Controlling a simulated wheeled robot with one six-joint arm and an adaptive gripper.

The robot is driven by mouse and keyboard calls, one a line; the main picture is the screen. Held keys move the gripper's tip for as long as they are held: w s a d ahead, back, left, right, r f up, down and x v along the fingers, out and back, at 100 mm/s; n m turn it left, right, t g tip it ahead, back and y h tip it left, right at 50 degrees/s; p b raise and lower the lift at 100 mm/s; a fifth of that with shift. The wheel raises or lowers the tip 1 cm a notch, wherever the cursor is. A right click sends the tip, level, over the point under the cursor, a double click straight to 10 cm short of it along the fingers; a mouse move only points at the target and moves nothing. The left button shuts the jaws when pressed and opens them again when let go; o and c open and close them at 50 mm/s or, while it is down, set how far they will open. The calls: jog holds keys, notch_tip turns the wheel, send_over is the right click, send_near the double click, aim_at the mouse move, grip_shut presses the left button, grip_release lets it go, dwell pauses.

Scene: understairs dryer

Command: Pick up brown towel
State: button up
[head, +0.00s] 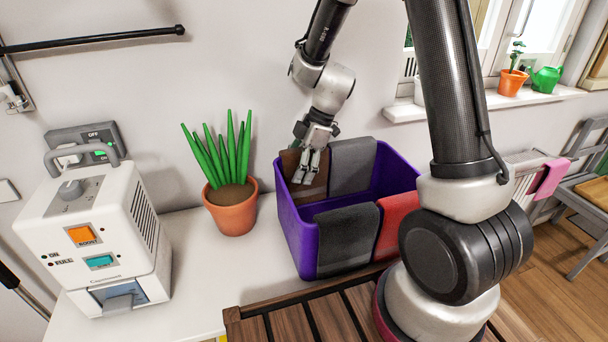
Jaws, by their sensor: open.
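The brown towel (291,164) hangs over the far-left part of the rim of the purple bin (292,228). My gripper (307,180) is in front of the brown towel with its fingers pointing down, and it hides part of the towel. The fingers are open. I cannot tell whether they touch the cloth. A grey towel (352,165) hangs right beside the brown one on the back wall of the bin. A dark grey towel (346,240) and a red towel (397,220) hang over the front wall.
A potted plant (231,205) stands left of the bin on the white counter (205,270). A white appliance (95,235) stands farther left. A slatted wooden surface (300,318) lies in front. My arm hides the area right of the bin. A windowsill (480,103) is behind.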

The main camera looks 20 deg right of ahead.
jog(key=shift+f, duration=0.25)
dwell(0.3)
jog(key=c, duration=1.1)
